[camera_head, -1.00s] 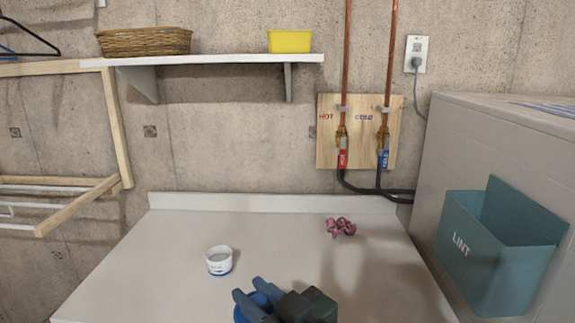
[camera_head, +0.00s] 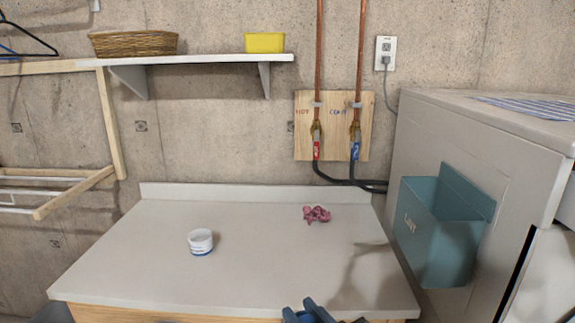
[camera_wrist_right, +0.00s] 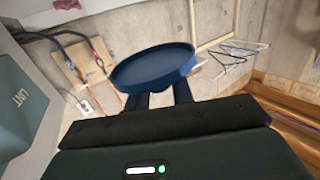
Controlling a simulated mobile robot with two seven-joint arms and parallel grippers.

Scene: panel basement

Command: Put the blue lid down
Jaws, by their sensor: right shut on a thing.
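The blue lid (camera_wrist_right: 152,66) is a shallow round disc that fills the middle of the right wrist view. My right gripper (camera_wrist_right: 158,100) is shut on its near edge and holds it up, clear of the counter. In the head view only the tips of my right gripper (camera_head: 307,314) show, at the bottom edge by the counter's front. The lid is mostly cut off there. The white jar (camera_head: 201,241) with a blue band stands on the left half of the counter, apart from the gripper. My left gripper is not in view.
The pale counter (camera_head: 270,280) has wide clear room around the jar. A crumpled pink cloth (camera_head: 316,214) lies toward its back right. A teal lint bin (camera_head: 440,235) hangs on the white appliance (camera_head: 480,130) at the right. A shelf (camera_head: 200,60) is above.

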